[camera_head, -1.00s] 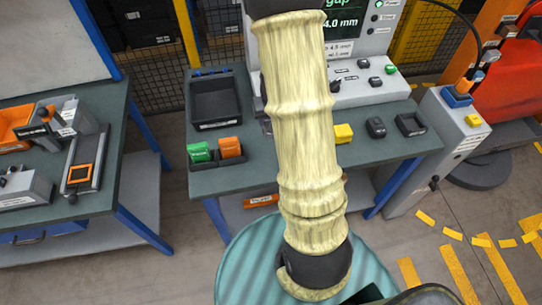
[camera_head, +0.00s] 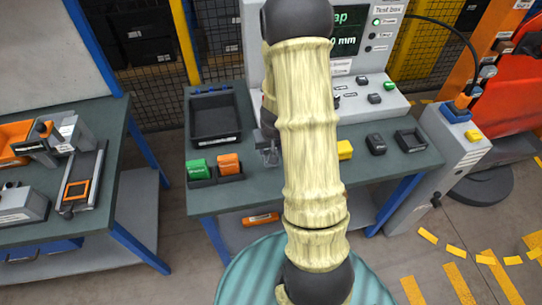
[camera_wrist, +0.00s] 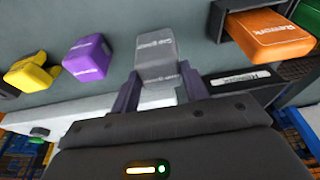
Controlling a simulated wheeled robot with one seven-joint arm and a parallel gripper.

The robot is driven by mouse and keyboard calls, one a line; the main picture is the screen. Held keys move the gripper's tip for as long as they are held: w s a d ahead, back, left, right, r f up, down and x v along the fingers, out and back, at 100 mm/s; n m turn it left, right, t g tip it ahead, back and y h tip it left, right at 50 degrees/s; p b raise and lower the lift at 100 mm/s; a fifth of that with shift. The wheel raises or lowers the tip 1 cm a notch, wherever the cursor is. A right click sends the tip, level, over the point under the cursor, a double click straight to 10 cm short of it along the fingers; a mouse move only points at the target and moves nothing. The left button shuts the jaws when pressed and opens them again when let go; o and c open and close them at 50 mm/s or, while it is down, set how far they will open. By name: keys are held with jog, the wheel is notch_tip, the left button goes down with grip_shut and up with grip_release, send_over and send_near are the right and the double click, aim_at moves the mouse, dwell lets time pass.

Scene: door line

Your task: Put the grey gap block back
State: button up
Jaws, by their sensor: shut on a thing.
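The grey gap block (camera_wrist: 158,50), with lettering on its top, is between the two fingers of my gripper (camera_wrist: 158,84) in the wrist view. The gripper is shut on it. In the head view my gripper (camera_head: 268,148) shows just left of my forearm, over the bench, right of the green and orange blocks. The block is small there and partly hidden. I cannot tell whether it touches the bench top.
In the wrist view a purple block (camera_wrist: 86,58) and a yellow block (camera_wrist: 32,72) lie left; an orange block (camera_wrist: 268,32) sits in a holder right. The bench (camera_head: 300,190) also carries a black bin (camera_head: 214,118), a dark block (camera_head: 376,144), a small tray (camera_head: 411,140) and the test box (camera_head: 385,85).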

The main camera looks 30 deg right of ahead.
jog(key=shift+f+b, duration=0.3)
jog(key=shift+f, duration=1.75)
jog(key=shift+f, duration=0.15)
jog(key=o, duration=1.2)
jog(key=p+v, duration=0.2)
jog(key=v, duration=1)
jog(key=shift+s, duration=0.1)
